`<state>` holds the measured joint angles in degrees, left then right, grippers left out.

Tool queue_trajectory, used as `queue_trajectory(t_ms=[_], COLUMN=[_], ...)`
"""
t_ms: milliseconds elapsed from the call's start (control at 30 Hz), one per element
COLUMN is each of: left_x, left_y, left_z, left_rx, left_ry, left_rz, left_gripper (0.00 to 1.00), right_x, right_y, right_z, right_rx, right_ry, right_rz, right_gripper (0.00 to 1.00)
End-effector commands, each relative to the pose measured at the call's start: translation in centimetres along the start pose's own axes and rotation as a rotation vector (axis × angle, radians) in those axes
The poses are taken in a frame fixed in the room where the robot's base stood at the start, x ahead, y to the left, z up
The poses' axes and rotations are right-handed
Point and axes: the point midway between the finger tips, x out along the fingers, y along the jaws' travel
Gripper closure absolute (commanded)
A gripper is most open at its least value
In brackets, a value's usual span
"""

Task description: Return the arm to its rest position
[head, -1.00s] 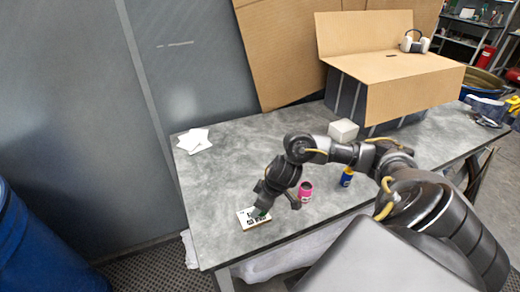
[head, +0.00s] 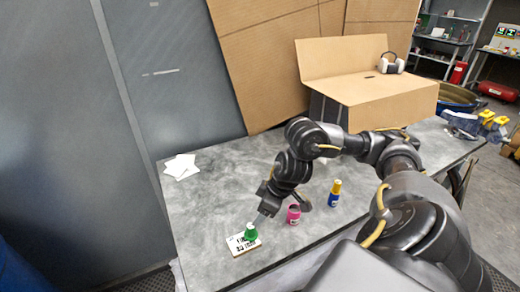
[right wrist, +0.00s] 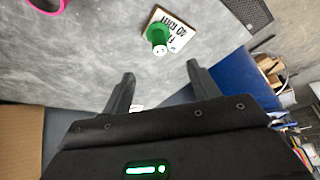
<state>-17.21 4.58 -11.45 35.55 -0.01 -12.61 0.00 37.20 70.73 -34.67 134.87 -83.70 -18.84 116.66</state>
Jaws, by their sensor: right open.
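The green piece stands on a white printed card (head: 243,240) near the table's front left. In the right wrist view the green piece (right wrist: 157,38) and the card (right wrist: 178,40) lie beyond the two spread fingers (right wrist: 160,90), apart from them. My right arm reaches in from the right across the table. My left gripper is not in view.
White sheets (head: 181,167) lie at the back left.

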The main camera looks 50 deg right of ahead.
Motion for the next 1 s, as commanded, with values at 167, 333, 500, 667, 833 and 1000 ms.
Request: queue_trajectory(t_ms=[167, 333, 500, 667, 833, 1000], left_x=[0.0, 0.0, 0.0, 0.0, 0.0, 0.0], left_y=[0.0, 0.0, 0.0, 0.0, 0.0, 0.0], left_z=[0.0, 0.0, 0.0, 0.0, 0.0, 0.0], left_rx=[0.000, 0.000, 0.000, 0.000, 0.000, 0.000], left_ry=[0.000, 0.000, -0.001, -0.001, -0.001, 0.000], left_rz=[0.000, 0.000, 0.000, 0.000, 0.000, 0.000], left_gripper=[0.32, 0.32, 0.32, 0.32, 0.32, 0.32], right_x=[0.0, 0.0, 0.1, 1.7, 5.6, 7.2], right_y=[0.0, 0.0, 0.0, -2.3, -10.8, -16.4], right_z=[0.0, 0.0, 0.0, -1.3, -5.9, -8.3], right_rx=[0.000, 0.000, -0.001, -0.066, -0.218, -0.165], right_ry=[0.000, 0.000, 0.001, 0.063, 0.338, 0.565], right_rz=[0.000, 0.000, -0.001, -0.041, -0.128, -0.034], right_gripper=[0.40, 0.40, 0.40, 0.40, 0.40, 0.40])
